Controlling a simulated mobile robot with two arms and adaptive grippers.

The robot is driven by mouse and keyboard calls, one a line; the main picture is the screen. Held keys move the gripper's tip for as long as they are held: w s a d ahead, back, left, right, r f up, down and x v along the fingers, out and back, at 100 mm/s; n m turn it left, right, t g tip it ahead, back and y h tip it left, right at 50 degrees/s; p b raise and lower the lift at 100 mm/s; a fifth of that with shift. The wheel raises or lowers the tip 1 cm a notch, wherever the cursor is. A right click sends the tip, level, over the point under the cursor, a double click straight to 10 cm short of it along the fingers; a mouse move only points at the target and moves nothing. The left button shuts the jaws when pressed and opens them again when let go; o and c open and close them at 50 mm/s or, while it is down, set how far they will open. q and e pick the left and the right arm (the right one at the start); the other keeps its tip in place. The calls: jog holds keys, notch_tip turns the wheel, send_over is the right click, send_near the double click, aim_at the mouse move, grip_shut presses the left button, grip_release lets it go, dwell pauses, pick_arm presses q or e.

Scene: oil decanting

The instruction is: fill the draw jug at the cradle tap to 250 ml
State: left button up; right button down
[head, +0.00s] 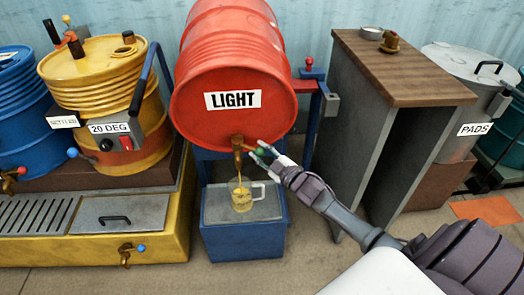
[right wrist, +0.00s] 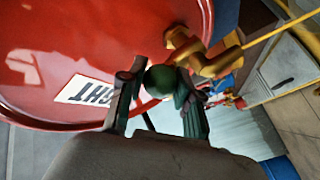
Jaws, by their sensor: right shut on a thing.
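The red drum marked LIGHT (head: 235,75) lies on its side in a blue cradle. Its brass tap (head: 238,146) points down, and a thin yellow stream runs from it into the clear draw jug (head: 243,194). The jug stands upright under the tap, handle to the right, with yellow oil in it; its graduations are too small to read. My right gripper (head: 263,152) is shut on the tap's green knob (right wrist: 160,80). The tap body (right wrist: 205,58) and the yellow stream (right wrist: 270,32) also show in the right wrist view. My left gripper is not in view.
The jug stands on a blue box with a grey top (head: 215,212). A yellow bench (head: 165,245) with blue and yellow drums is on the left. A wooden-topped stand (head: 415,70) and a PADS bin (head: 460,90) are on the right. Open floor lies in front.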

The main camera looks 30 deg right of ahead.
jog(key=shift+a, duration=0.3)
jog(key=c, duration=0.8)
grip_release()
jog(key=shift+w+a, duration=0.15)
jog(key=shift+s+d+f, duration=0.15)
jog(key=shift+s+d, duration=0.1)
jog(key=shift+s, duration=0.2)
jog(key=s, duration=0.3)
jog(key=s+d, duration=0.1)
jog(key=s, duration=0.7)
jog(key=shift+d+f, duration=0.1)
jog(key=shift+d, duration=0.25)
